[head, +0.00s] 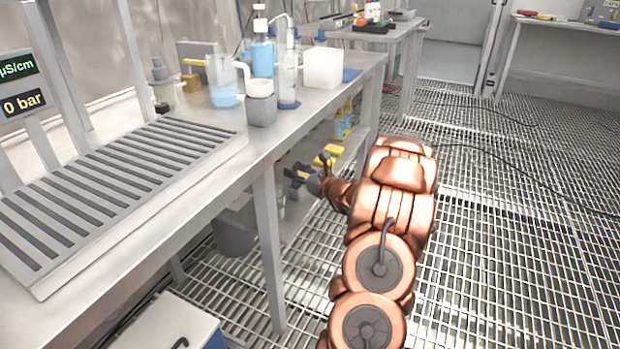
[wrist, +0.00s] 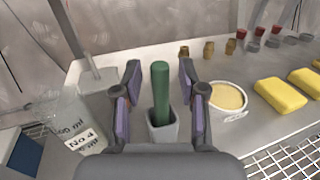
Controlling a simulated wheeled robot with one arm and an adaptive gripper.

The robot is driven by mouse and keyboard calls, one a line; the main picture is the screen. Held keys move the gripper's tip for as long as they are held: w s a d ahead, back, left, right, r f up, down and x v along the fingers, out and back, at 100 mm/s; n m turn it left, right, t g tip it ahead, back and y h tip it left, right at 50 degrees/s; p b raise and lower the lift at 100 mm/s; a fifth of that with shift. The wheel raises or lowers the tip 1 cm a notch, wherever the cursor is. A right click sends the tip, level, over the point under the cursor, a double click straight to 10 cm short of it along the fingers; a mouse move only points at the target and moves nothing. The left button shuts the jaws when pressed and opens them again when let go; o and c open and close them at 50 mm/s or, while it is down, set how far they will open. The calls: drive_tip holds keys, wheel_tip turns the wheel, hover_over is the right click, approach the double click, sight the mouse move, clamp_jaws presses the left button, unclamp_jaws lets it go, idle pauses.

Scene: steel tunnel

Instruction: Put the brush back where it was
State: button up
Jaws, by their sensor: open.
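A green rod-like handle, apparently the brush (wrist: 161,82), stands upright in a square grey holder (wrist: 163,130) in the wrist view. Its lower end is hidden inside the holder. My gripper (wrist: 160,92) is open, with one purple-padded finger on each side of the green handle and a visible gap on both sides. In the head view my gripper (head: 302,178) reaches in at the shelf under the steel bench; the brush cannot be made out there.
On the shelf (wrist: 235,135), a labelled clear beaker (wrist: 80,125) stands left of the holder. A round tub (wrist: 228,98) and yellow sponges (wrist: 282,95) lie to the right. Several small brown and red-capped pieces stand behind. The bench top (head: 300,125) is above, with a leg (head: 268,240) nearby.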

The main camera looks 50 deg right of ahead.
drive_tip(key=s+p, duration=0.3)
drive_tip(key=s, duration=0.9)
drive_tip(key=shift+r+p, duration=0.15)
drive_tip(key=shift+p, duration=0.15)
